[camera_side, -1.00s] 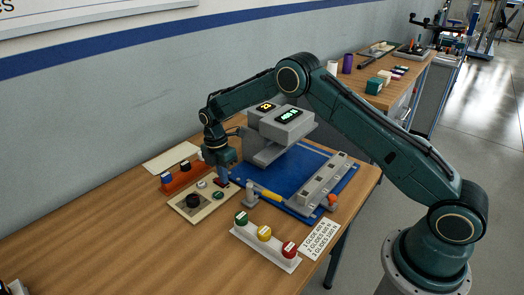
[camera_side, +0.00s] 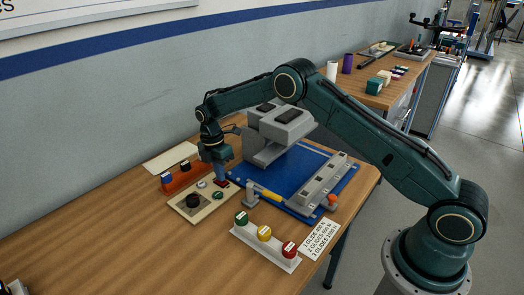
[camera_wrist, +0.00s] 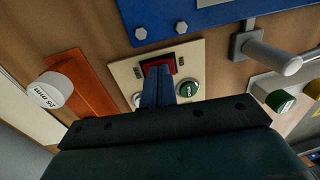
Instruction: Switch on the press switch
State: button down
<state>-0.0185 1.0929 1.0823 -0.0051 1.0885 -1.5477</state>
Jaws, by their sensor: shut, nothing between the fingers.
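In the wrist view, the closed fingertips (camera_wrist: 158,72) overlap the red rocker's near part; contact cannot be told for sure. The grey press head (camera_side: 270,150) stands behind the panel on a blue base (camera_side: 311,160), and its two displays (camera_side: 290,114) are dark.
An orange block (camera_side: 182,178) with capped pieces stands left of the panel. In front is a white strip with green (camera_side: 241,217), yellow (camera_side: 264,233) and red (camera_side: 289,249) caps. The front-left table is mostly clear.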

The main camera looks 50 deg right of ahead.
jog(key=shift+r, duration=0.15)
notch_tip(320, 180, up, 14)
jog(key=w, duration=0.1)
jog(key=shift+w+f, duration=0.2)
jog(key=shift+w, duration=0.15)
dwell(0.5)
jog(key=s+r+m+t, duration=0.3)
jog(key=s+r+m, duration=0.6)
jog(key=s+r, duration=1.05)
jog(key=s+f+m+t, duration=0.2)
jog(key=s+m, duration=0.2)
jog(key=s, duration=0.7)
jog(key=s+d+f+m+t, duration=0.1)
jog(key=s+m, duration=0.4)
jog(key=s, duration=0.7)
jog(key=shift+s+f+t, duration=0.15)
jog(key=shift+f+t, duration=0.35)
